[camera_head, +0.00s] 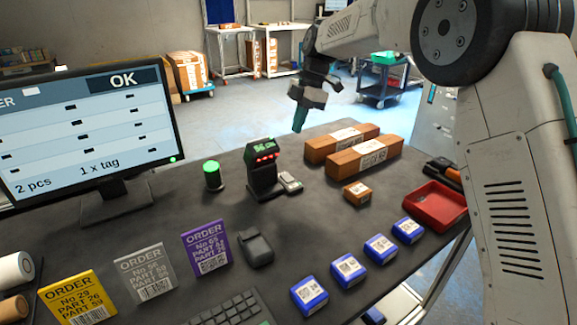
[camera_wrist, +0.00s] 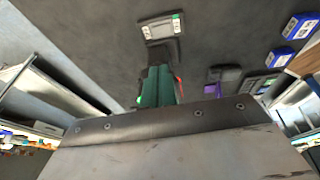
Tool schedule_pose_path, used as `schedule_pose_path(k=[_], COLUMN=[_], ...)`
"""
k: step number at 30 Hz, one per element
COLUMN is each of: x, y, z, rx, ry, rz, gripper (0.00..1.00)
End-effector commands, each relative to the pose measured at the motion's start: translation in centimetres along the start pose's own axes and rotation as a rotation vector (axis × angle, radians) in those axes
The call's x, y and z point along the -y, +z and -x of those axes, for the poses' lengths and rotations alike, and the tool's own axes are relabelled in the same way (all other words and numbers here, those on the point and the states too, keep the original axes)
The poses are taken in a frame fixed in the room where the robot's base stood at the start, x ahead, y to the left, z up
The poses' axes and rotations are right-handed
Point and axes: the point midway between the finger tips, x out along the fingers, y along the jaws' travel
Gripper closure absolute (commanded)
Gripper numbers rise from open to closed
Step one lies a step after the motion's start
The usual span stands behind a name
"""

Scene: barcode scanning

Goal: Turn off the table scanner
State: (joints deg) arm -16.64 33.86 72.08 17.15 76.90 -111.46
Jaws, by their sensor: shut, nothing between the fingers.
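The table scanner (camera_head: 263,168) stands upright on the dark table, with a lit green display and a row of red lights. A small box with a light grey top (camera_head: 290,183) sits at the right of its foot. My gripper (camera_head: 299,120) has teal fingers that are shut and empty. It hangs above and behind the scanner, to its upper right in the head view, apart from it. In the wrist view the shut fingers (camera_wrist: 158,84) point at the dark table, below a grey box with a pale panel (camera_wrist: 161,28). Red and green glints show beside the fingers; what they belong to is mostly hidden.
A green lamp (camera_head: 212,175) stands left of the scanner. Cardboard boxes (camera_head: 363,153) lie to its right, with a red tray (camera_head: 437,204) beyond. Blue boxes (camera_head: 348,271), order cards (camera_head: 206,247) and a monitor (camera_head: 90,125) occupy the front and left.

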Motion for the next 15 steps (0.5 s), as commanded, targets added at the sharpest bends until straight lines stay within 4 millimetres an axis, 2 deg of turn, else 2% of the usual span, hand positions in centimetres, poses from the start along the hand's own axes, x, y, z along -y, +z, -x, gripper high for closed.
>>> schedule_pose_path(k=[10, 15], x=[0.1, 0.1], y=[0.1, 0.1], z=[-0.2, -2.3], rx=[0.0, 0.0], ry=[-0.001, -0.004], rz=[-0.002, -0.002], gripper=[1.0, 1.0])
